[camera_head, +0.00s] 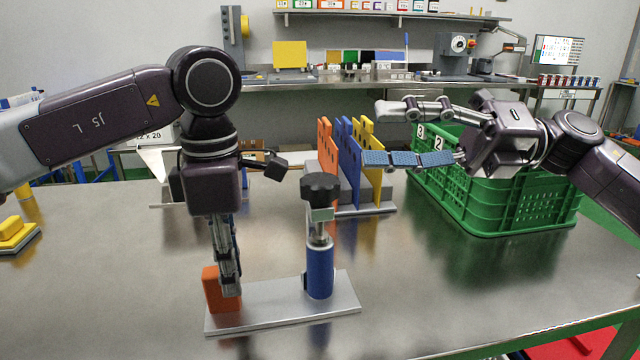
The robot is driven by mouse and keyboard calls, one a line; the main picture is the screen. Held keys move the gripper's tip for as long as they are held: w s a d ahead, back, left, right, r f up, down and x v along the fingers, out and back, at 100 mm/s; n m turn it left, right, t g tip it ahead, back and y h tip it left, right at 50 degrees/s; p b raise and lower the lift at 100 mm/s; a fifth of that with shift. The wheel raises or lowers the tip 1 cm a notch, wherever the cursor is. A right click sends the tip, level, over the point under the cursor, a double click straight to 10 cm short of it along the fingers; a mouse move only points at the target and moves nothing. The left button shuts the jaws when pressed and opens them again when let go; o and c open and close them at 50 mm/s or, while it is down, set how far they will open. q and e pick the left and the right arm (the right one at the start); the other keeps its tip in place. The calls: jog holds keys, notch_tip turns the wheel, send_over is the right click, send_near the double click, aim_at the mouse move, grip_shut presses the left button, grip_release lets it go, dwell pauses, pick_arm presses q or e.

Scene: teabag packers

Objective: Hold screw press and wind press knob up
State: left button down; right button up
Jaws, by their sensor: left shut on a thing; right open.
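The screw press stands on a silver base plate (275,314) on the metal table. It has an upright blue cylinder (320,272) with a metal spindle and a black lobed press knob (321,186) on top. An orange block (211,289) stands at the plate's left end. My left gripper (230,290) points down and is shut on the orange block, which its fingers partly hide. My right gripper (378,135) is open and empty, pointing left, above and to the right of the knob and apart from it.
A rack with orange, blue and yellow upright panels (350,160) stands behind the press. A green crate (500,205) is at the right, below my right arm. A yellow item on a grey tray (14,236) lies at the far left.

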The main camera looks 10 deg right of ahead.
aim_at(320, 179)
jog(key=s+d+f+n+t+h, duration=0.2)
jog(key=s+f+n+t, duration=0.2)
jog(key=f+n+t, duration=0.3)
jog(key=shift+n+g, duration=0.4)
jog(key=shift+g, duration=0.1)
jog(key=x, duration=1.1)
jog(key=shift+w+a+r, duration=0.25)
jog(key=shift+a+r, duration=0.05)
jog(key=shift+c, duration=0.7)
jog(key=c, duration=1.1)
jog(key=shift+o, duration=0.2)
